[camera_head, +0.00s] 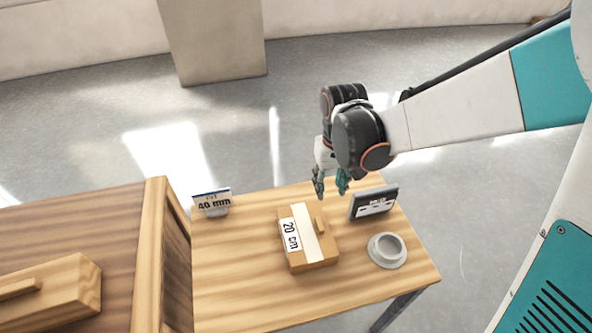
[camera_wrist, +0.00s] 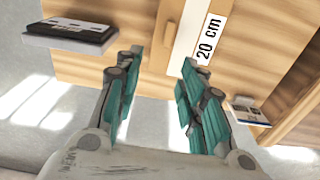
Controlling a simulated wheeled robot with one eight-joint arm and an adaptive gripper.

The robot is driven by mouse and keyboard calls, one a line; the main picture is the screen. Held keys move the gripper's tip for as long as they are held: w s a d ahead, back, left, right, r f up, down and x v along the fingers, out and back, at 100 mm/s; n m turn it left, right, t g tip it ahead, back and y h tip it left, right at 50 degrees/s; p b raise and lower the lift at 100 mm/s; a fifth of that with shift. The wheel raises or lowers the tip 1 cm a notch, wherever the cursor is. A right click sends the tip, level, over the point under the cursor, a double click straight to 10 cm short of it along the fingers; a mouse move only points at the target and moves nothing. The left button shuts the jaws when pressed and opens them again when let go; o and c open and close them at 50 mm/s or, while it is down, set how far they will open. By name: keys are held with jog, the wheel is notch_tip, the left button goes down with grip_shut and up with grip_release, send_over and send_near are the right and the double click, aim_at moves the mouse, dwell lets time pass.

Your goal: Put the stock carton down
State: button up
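The stock carton (camera_head: 297,252) is a light brown box on the wooden table (camera_head: 235,300), with a white strip, a raised wooden handle on top and a "20 cm" label. It also shows in the wrist view (camera_wrist: 235,40), where its handle (camera_wrist: 166,35) lies beyond the fingertips. My gripper (camera_head: 331,192) is above the table at the carton's far side. In the wrist view its teal fingers (camera_wrist: 163,65) are spread apart with nothing between them. The fingers look clear of the carton.
A "40 mm" sign (camera_head: 212,202) stands at the table's far left. A dark-framed display (camera_head: 374,203) and a grey cup on a saucer (camera_head: 387,250) are to the right. A higher wooden surface (camera_head: 110,215) at left holds another wooden block (camera_head: 60,292). The front left tabletop is clear.

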aim_at(320, 224)
jog(key=shift+g, duration=0.3)
jog(key=f+b, duration=0.1)
jog(key=f, duration=0.4)
jog(key=a+f+b, duration=0.1)
jog(key=f+b, duration=0.1)
jog(key=f, duration=0.3)
jog(key=f+b, duration=0.2)
jog(key=f, duration=0.3)
jog(key=shift+s+a+f, duration=0.25)
jog(key=shift+a+f, duration=0.05)
jog(key=shift+f, duration=0.1)
jog(key=shift+r, duration=0.1)
grip_shut()
